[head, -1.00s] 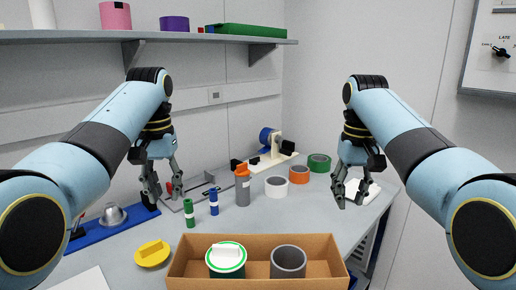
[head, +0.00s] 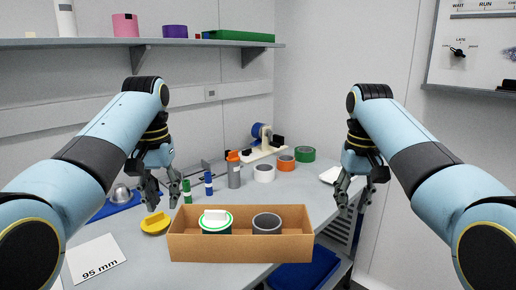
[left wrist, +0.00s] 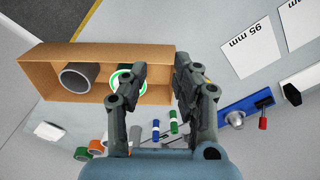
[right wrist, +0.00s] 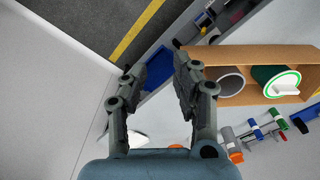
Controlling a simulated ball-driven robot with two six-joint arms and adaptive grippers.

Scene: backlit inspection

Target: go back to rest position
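My left gripper (head: 161,197) hangs above the bench, left of the cardboard box, with its fingers apart and nothing between them. The left wrist view shows the same open fingers (left wrist: 158,85). My right gripper (head: 354,201) hangs beyond the bench's right edge, right of the box. The right wrist view shows its fingers (right wrist: 158,85) apart and empty. The cardboard box (head: 240,249) holds a green container with a white-handled lid (head: 216,222) and a grey cylinder (head: 267,224).
A yellow lidlike piece (head: 155,223) and a "95 mm" card (head: 96,259) lie left of the box. Behind stand a grey bottle with orange top (head: 234,172), a white roll (head: 264,173), an orange roll (head: 286,163) and a green roll (head: 305,154). A shelf (head: 150,43) runs above.

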